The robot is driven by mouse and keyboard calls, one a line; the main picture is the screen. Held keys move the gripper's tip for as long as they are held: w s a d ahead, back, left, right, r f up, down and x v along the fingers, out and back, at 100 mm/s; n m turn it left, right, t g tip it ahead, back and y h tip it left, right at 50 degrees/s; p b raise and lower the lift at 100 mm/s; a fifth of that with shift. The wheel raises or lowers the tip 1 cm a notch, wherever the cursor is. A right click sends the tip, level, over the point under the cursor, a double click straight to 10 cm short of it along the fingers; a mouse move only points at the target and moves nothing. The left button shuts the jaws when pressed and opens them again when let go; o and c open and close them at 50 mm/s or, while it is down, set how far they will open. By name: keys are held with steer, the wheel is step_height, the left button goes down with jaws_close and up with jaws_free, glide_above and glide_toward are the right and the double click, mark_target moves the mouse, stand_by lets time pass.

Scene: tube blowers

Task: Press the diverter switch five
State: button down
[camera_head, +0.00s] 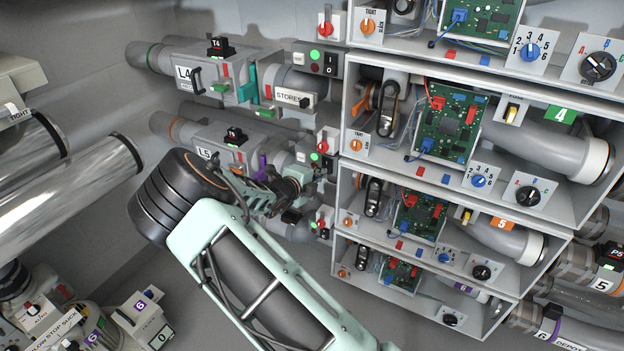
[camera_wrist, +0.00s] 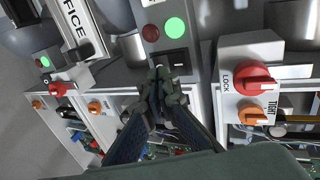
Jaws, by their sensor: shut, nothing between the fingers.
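The switch in front of my gripper is a black rocker (camera_wrist: 175,60) on a grey panel, below a lit green lamp (camera_wrist: 175,28) and a dull red lamp (camera_wrist: 151,33) in the wrist view. My gripper (camera_wrist: 163,74) is shut and empty, its tips at the rocker's lower left edge. I cannot tell whether they touch it. In the head view my gripper (camera_head: 303,178) reaches the grey panel beside the L5 unit (camera_head: 205,153). That panel's green lamp (camera_head: 314,157) shows, and my gripper partly hides the rest. No number shows on the rocker itself.
A red lock knob (camera_wrist: 254,78) and an orange knob (camera_wrist: 252,113) stand right of my fingers in the wrist view. Another red knob (camera_wrist: 57,88) is at the left. The upper panel (camera_head: 321,62) and shelves of circuit boards (camera_head: 449,122) crowd the head view.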

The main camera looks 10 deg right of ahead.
steer(key=shift+x, duration=0.95)
